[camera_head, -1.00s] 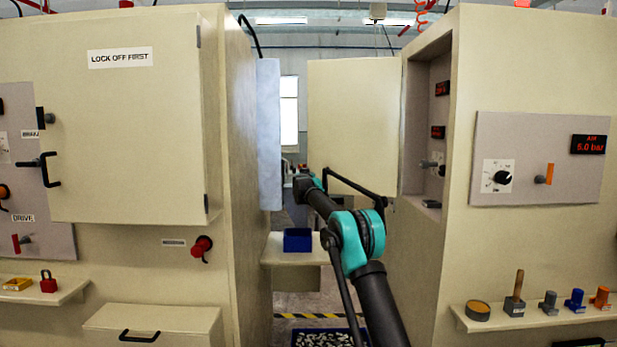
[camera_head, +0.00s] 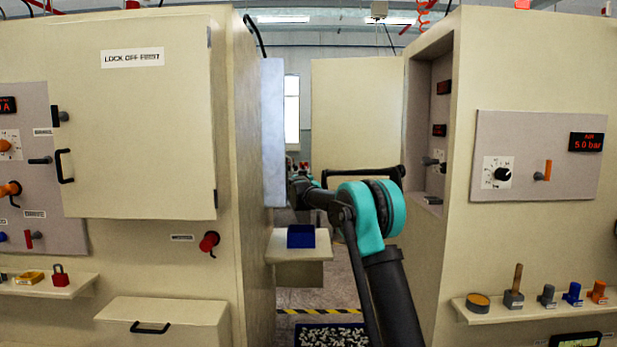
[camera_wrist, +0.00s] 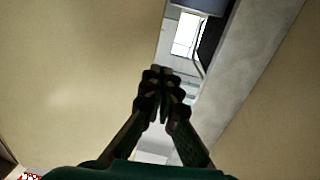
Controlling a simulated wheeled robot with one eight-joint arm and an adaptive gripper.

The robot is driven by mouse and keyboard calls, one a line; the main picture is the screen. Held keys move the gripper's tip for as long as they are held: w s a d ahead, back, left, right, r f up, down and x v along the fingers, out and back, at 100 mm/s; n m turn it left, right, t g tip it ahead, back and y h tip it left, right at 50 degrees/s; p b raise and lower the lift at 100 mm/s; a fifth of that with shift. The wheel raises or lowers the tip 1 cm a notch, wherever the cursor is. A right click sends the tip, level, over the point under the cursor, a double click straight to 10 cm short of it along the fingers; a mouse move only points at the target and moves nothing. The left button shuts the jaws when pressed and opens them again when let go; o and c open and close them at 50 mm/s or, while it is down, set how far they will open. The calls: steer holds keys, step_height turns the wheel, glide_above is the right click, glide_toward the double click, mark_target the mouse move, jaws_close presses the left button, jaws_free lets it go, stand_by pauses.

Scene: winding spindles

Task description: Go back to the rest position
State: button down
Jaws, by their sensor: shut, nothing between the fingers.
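My gripper (camera_wrist: 163,78) shows in the wrist view with its dark fingers together and nothing between them. In the head view my arm reaches up from the bottom into the gap between the two cream cabinets. Its far end is at the middle, close to the left cabinet's grey-blue edge panel (camera_head: 273,135). The fingers are too small and partly hidden there to make out. The gripper touches nothing that I can see.
The left cabinet (camera_head: 135,130) has a closed door and a red knob (camera_head: 209,242). An open cream door (camera_head: 352,112) stands behind my arm. A blue bin (camera_head: 301,236) sits on a small shelf (camera_head: 284,254). A tray of small parts (camera_head: 318,336) lies below. The right shelf (camera_head: 545,309) holds several pegs.

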steer(key=s+d+f+n+g+y, duration=0.1)
steer(key=s+f+n+g+y, duration=0.2)
steer(key=s, duration=0.9)
steer(key=s+f+n+y, duration=0.3)
steer(key=s+f+y, duration=0.2)
steer(key=s, duration=0.7)
steer(key=s+d+f+m+g+h, duration=0.1)
steer(key=s+d+f+g+h, duration=0.1)
steer(key=s+d+f, duration=0.4)
steer(key=s+d+f+m+g+h, duration=0.2)
steer(key=s+d+f+g, duration=0.3)
steer(key=s+f, duration=1)
steer(key=s+d+f+m+g+h, duration=0.1)
steer(key=s+d+f, duration=0.6)
steer(key=s, duration=1.7)
step_height(320, 180, down, 4)
steer(key=g+h, duration=0.1)
steer(key=g, duration=0.1)
steer(key=shift+m+g, duration=0.4)
steer(key=shift+a, duration=0.15)
